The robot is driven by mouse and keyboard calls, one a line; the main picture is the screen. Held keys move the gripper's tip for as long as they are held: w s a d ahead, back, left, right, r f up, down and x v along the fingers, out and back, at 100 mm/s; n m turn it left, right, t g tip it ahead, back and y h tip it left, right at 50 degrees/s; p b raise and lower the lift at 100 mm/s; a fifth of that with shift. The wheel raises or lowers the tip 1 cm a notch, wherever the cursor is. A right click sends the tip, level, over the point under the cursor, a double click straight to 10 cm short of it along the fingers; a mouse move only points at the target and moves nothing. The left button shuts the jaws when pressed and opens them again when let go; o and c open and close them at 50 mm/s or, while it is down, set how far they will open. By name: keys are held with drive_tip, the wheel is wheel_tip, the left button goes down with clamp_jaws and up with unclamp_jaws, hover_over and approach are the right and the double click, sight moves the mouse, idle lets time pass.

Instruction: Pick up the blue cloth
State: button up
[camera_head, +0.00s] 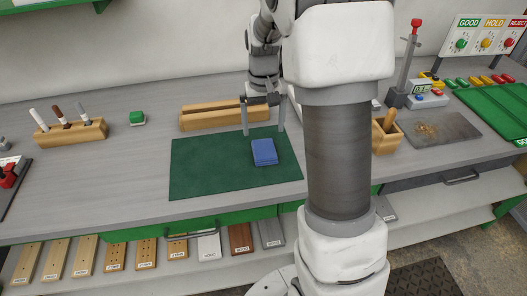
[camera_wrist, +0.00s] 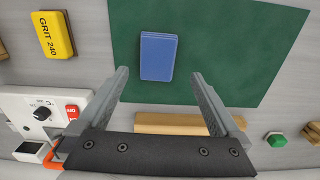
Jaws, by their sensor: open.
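The blue cloth (camera_head: 264,152) is a small folded rectangle lying flat on the right part of the green mat (camera_head: 205,165) on the workbench. In the wrist view the blue cloth (camera_wrist: 158,56) lies on the green mat (camera_wrist: 235,40), ahead of the fingertips and between their lines. My gripper (camera_head: 264,130) is open and empty, with its fingers pointing down behind the cloth in the head view. In the wrist view the two fingers of my gripper (camera_wrist: 158,74) are wide apart and do not touch the cloth.
A long wooden block (camera_head: 222,115) lies behind the mat. A wooden pen holder (camera_head: 72,132) and a green-topped block (camera_head: 137,118) stand to the left. A yellow grit block (camera_wrist: 54,35) and a white control box (camera_wrist: 40,110) show in the wrist view. The mat's left part is clear.

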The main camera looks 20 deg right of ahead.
sight(265, 151)
drive_tip(key=f, duration=0.8)
drive_tip(key=shift+s+d+f+b, duration=0.2)
drive_tip(key=shift+f+b, duration=0.1)
drive_tip(key=shift+f, duration=0.1)
drive_tip(key=shift+c, duration=0.3)
drive_tip(key=c, duration=1.1)
drive_tip(key=shift+w+r, duration=0.1)
